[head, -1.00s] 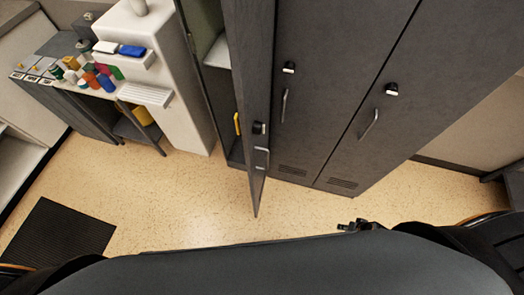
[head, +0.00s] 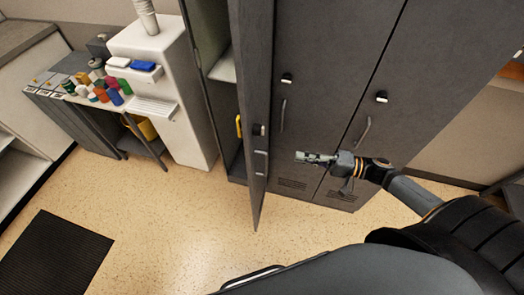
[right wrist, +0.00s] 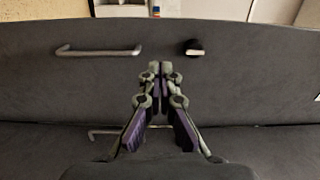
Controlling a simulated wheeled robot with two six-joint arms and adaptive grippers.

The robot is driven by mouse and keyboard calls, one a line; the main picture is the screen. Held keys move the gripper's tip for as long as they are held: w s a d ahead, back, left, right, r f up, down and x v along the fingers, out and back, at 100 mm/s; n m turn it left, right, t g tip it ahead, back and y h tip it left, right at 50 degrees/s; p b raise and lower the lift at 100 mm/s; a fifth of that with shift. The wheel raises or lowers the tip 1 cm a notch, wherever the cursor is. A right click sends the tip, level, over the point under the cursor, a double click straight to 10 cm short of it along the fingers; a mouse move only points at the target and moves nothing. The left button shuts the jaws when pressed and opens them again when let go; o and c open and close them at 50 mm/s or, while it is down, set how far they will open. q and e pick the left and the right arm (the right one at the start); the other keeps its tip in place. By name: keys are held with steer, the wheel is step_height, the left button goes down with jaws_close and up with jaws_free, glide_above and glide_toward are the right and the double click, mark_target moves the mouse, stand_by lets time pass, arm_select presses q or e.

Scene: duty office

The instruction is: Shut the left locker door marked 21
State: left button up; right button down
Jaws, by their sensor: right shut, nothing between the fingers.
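The left locker door (head: 257,85) stands open, swung out toward me from the locker; no number is readable on it. Its lock and handle show near its lower part. The locker interior (head: 221,100) is visible to its left, with a yellow item inside. My right gripper (head: 299,157) is shut and empty, to the right of the open door and apart from it in the head view. In the right wrist view the gripper (right wrist: 160,70) points at a dark panel with a handle (right wrist: 98,51) and a lock. My left gripper is not in view.
Two shut locker doors (head: 325,60) with handles stand right of the open one. A white cabinet (head: 185,120) and a low table with colourful cups (head: 105,93) are at left. A dark mat (head: 55,255) lies on the floor. The floor in front of the door is clear.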

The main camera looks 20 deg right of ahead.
glide_toward(253, 148)
steer(key=x, duration=0.2)
steer(key=p+x, duration=0.1)
steer(key=x, duration=0.2)
steer(key=shift+w+a+r, duration=0.15)
steer(key=shift+a+r, duration=0.15)
steer(key=shift+a, duration=0.1)
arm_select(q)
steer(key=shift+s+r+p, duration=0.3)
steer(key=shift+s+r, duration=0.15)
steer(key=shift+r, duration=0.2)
arm_select(e)
steer(key=shift+w+a+f, duration=0.2)
steer(key=shift+w+a, duration=0.05)
steer(key=shift+a, duration=0.25)
